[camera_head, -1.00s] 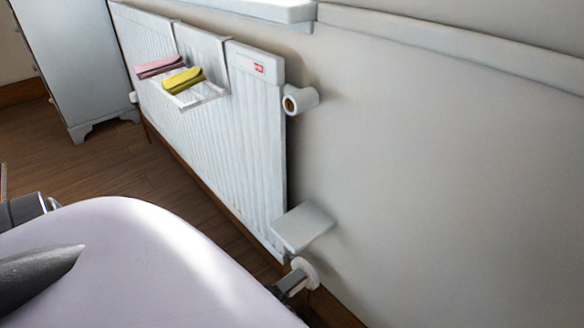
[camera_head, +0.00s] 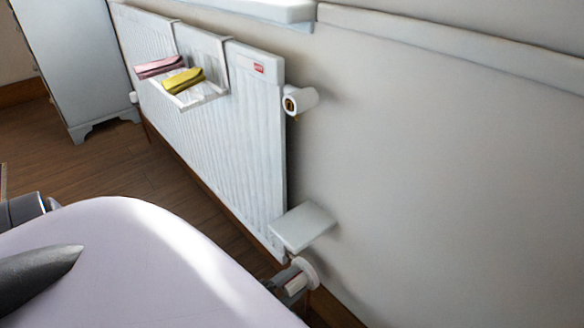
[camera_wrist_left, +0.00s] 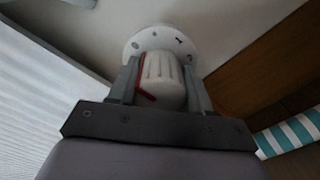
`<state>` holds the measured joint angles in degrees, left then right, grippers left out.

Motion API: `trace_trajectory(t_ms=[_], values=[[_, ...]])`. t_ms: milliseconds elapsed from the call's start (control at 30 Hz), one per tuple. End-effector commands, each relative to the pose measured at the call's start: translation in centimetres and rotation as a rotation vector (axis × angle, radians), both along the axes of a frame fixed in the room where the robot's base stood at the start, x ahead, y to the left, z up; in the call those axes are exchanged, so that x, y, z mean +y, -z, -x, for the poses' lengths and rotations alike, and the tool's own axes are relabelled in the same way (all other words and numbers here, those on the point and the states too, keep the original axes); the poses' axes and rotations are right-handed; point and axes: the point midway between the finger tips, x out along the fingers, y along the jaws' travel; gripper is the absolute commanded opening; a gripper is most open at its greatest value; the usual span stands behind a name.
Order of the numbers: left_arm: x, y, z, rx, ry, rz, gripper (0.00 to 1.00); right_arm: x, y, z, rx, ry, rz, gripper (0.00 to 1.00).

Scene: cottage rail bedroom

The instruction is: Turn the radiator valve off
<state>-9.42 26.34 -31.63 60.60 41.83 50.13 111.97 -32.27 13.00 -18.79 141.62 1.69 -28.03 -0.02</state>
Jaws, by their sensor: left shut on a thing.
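The radiator valve (camera_head: 308,272) is at the lower right end of the white radiator (camera_head: 258,150), close to the wall. In the left wrist view it has a white ribbed knob (camera_wrist_left: 163,80) with a red pointer, in front of a round white dial (camera_wrist_left: 160,40) with dark marks. My left gripper (camera_wrist_left: 160,68) has one finger on each side of the knob and is shut on it. In the head view the left gripper (camera_head: 288,278) shows only partly at the valve, beyond the pale rounded surface. My right gripper is not in view.
A small pale shelf (camera_head: 303,226) juts out just above the valve. A white holder (camera_head: 300,100) is on the wall higher up. A rack (camera_head: 205,97) with pink and yellow cloths hangs on the radiator. A striped thing (camera_wrist_left: 288,137) lies right in the wrist view.

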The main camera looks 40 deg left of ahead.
Motion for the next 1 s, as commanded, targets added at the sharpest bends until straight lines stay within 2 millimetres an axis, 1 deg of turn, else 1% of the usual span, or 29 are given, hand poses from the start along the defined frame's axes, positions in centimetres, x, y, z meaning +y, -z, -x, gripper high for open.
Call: trace_trajectory(t_ms=[200,600,633,700,1000], values=[[-0.01,-0.04,-0.14,0.002,-0.001,0.038,0.19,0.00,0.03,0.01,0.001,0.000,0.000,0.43],[-0.01,-0.06,-0.16,0.003,-0.001,0.044,0.19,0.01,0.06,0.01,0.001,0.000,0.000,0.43],[-0.01,-0.07,-0.16,0.003,-0.001,0.044,0.56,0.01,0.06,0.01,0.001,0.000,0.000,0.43],[-0.01,-0.07,-0.15,0.002,-0.001,0.043,0.74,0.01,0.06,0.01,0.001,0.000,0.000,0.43],[-0.02,-0.02,-0.05,0.002,-0.001,0.038,0.74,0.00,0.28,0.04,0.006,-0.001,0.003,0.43]])
